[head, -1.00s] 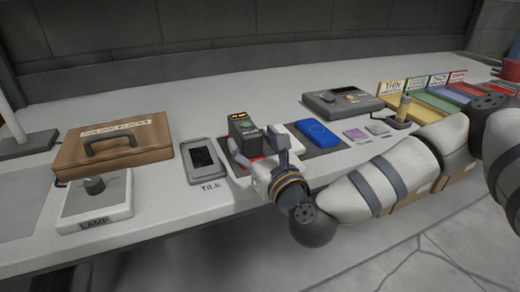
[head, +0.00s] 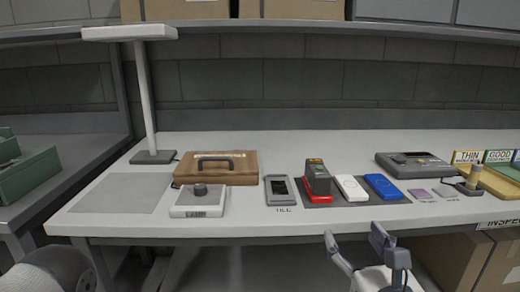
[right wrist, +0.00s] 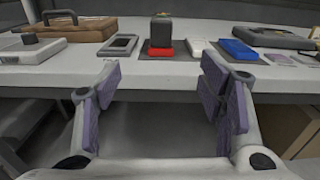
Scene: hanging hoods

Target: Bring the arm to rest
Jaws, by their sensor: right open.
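My right gripper (head: 358,250) is in front of the bench's front edge, low in the head view, with nothing between its fingers. In the right wrist view its two purple-padded fingers (right wrist: 165,95) stand wide apart, with the bench edge beyond them. At the lower left of the head view a grey rounded part of my own body shows; my left gripper is not in view. A black device on a red base (head: 317,180) stands on a dark mat on the bench (head: 250,229), clear of my gripper.
On the bench are a lamp (head: 145,95), a brown case (head: 217,168), a knob box (head: 199,200), a grey tile tray (head: 280,190), a white block (head: 350,188), a blue block (head: 383,187) and a grey instrument (head: 413,165). Cardboard boxes (head: 455,262) stand below at right.

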